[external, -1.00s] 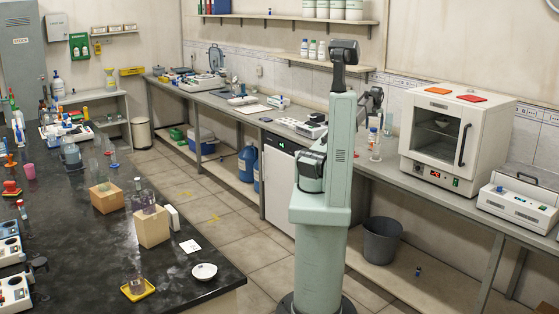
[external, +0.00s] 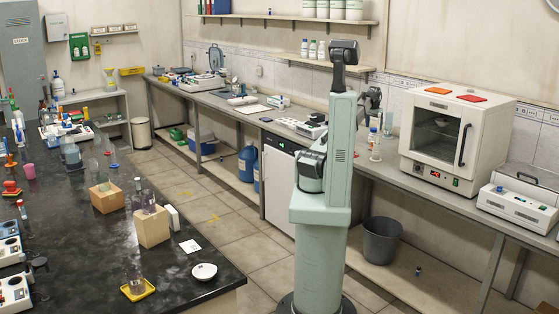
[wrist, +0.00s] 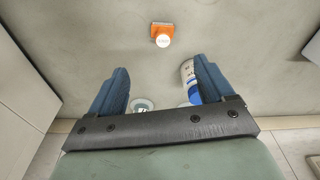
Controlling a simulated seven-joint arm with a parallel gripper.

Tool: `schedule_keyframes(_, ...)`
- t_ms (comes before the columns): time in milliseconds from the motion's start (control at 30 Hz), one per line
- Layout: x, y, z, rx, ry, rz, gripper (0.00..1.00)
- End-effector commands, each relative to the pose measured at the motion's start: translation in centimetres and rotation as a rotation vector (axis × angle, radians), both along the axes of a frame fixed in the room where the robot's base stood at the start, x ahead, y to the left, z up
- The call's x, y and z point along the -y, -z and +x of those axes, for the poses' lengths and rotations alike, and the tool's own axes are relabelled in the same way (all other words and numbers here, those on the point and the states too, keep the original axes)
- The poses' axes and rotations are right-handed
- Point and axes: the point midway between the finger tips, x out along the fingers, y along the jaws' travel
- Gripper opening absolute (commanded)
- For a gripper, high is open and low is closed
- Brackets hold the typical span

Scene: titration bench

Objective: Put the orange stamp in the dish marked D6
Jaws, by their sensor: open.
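The orange stamp (wrist: 162,37) is near the top of the wrist view, on a grey surface, with a pale round top. My gripper (wrist: 160,65) is open and empty, its blue fingers wide apart. The stamp lies beyond the fingertips, roughly centred between them and apart from them. A small round dish (wrist: 142,103) with a dark mark shows partly behind the gripper bar; I cannot read the mark in full. In the external view my gripper (external: 372,97) is over the back bench, partly hidden by my arm. I cannot make out the stamp there.
A white-and-blue container (wrist: 188,76) is beside the right finger, partly hidden by it. In the external view a white oven (external: 455,138) stands on the bench to the right. A small white dish (external: 204,271) lies on the black bench at the front.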

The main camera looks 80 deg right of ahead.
Motion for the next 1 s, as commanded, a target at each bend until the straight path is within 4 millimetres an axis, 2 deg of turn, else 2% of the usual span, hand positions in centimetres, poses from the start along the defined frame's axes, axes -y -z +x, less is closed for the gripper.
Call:
schedule_keyframes(600,0.7,7.5,-0.4,0.002,0.008,0.001,0.81)
schedule_keyframes(1000,0.9,9.1,-0.4,0.001,0.007,0.000,0.81)
